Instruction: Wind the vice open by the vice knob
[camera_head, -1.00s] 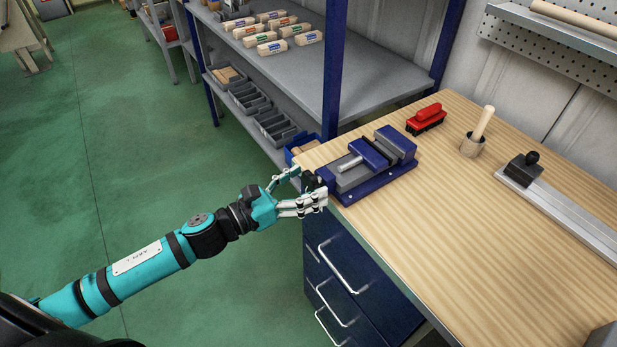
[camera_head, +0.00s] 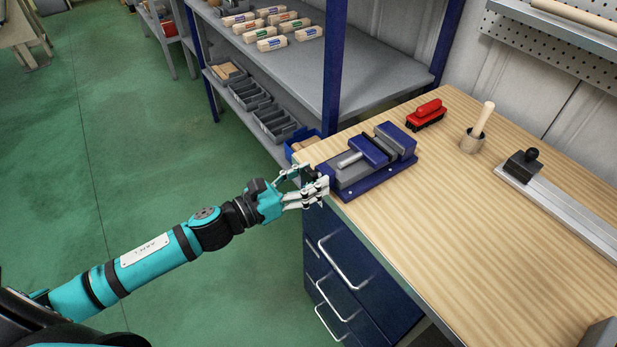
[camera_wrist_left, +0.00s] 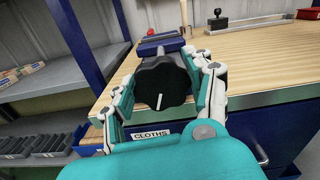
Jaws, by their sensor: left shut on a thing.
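The blue and grey vice (camera_head: 375,163) sits at the left corner of the wooden workbench (camera_head: 450,200). Its black, lobed vice knob (camera_wrist_left: 163,84) faces the left wrist camera and bears a white line that leans slightly. My left gripper (camera_head: 315,184) reaches the knob at the bench's edge. In the left wrist view its fingers (camera_wrist_left: 160,90) lie on both sides of the knob and are shut on it. In the head view the fingers hide most of the knob. My right gripper is not in view.
A blue-posted shelf (camera_head: 334,70) stands close behind the vice.

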